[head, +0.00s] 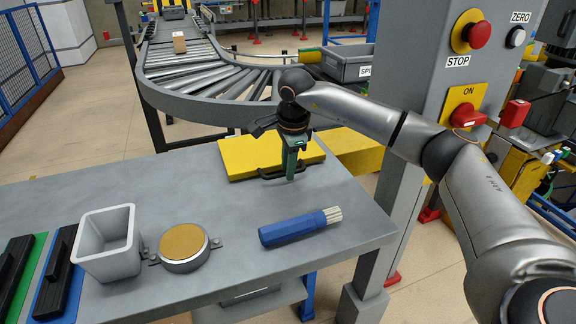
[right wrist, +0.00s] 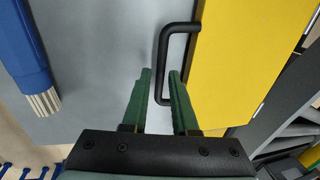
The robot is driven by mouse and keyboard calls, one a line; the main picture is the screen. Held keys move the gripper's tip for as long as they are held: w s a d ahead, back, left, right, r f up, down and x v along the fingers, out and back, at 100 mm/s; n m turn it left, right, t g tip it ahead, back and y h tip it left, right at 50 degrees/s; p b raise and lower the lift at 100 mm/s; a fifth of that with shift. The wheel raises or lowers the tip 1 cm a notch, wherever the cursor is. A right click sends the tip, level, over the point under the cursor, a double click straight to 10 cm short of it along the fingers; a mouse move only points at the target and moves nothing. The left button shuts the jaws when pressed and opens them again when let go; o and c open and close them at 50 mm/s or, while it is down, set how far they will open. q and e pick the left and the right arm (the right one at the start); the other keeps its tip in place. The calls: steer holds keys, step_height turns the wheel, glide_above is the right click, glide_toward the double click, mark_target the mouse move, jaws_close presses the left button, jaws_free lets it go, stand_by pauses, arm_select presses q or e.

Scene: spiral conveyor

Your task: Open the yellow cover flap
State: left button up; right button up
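The yellow cover flap (head: 242,156) lies flat, closed, at the far right part of the grey table. Its black bar handle (head: 268,174) is on the edge facing me. My right gripper (head: 291,177), with green fingers, points down at that handle. In the right wrist view the handle (right wrist: 162,52) runs between the fingertips of the gripper (right wrist: 160,74), with gaps showing, so the fingers are open. The flap's yellow face (right wrist: 235,60) is to the right there. I cannot tell how deep the fingers reach around the bar. My left gripper is out of view.
A blue bundle with pale bristles (head: 300,226), a round brass-topped disc (head: 184,246) and a grey square bin (head: 107,244) stand on the table (head: 200,200). A control post (head: 430,70) with buttons rises at the right. The roller conveyor (head: 205,75) curves behind.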

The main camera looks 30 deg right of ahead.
jaws_close()
stand_by(1.0)
